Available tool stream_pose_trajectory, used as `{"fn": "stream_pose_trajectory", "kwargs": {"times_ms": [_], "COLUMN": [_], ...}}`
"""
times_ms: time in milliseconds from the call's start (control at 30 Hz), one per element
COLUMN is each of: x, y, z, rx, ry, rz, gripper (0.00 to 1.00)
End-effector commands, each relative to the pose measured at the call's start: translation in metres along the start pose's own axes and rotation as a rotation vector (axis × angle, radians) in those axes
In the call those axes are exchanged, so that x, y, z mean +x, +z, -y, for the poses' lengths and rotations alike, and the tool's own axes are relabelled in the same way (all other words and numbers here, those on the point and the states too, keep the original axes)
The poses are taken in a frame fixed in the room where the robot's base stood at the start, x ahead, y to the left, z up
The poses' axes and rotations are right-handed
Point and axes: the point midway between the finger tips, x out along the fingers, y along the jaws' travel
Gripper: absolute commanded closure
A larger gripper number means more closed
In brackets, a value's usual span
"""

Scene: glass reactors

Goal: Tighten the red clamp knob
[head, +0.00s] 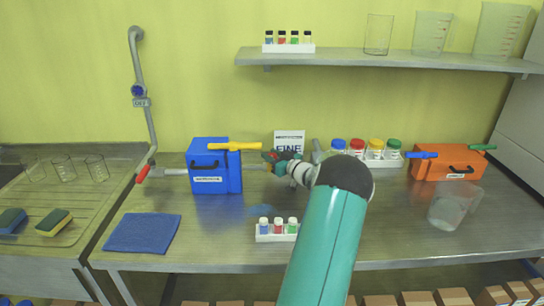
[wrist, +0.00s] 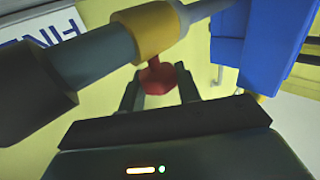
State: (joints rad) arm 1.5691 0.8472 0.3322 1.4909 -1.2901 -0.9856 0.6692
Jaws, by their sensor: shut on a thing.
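The red clamp knob (wrist: 158,76) shows in the wrist view, under a yellow collar (wrist: 152,30) on a dark grey cylindrical part (wrist: 95,55). My gripper (wrist: 160,88) has one finger on each side of the knob and is shut on it. In the head view my gripper (head: 276,160) is behind the end of my arm, just right of the blue box. A small patch of red shows there, but my wrist hides most of the clamp.
A blue box (head: 208,178) with a yellow handle stands left of my gripper. Small vial racks (head: 277,237) stand in front and behind. An orange box (head: 440,167) and a clear jug (head: 450,207) are at the right. A blue cloth (head: 143,233) lies at the left.

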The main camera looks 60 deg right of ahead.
Motion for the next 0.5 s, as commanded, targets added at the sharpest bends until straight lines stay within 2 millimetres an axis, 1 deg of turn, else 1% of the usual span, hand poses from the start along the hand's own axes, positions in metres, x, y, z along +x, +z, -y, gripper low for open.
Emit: {"fn": "stream_pose_trajectory", "kwargs": {"times_ms": [267, 500], "x": [0.0009, 0.0016], "y": [-0.0005, -0.0004], "z": [0.0026, 0.0036], "rx": [0.0, 0.0], "ry": [0.128, 0.315], "rz": [0.002, 0.002], "gripper": [0.9, 0.9]}}
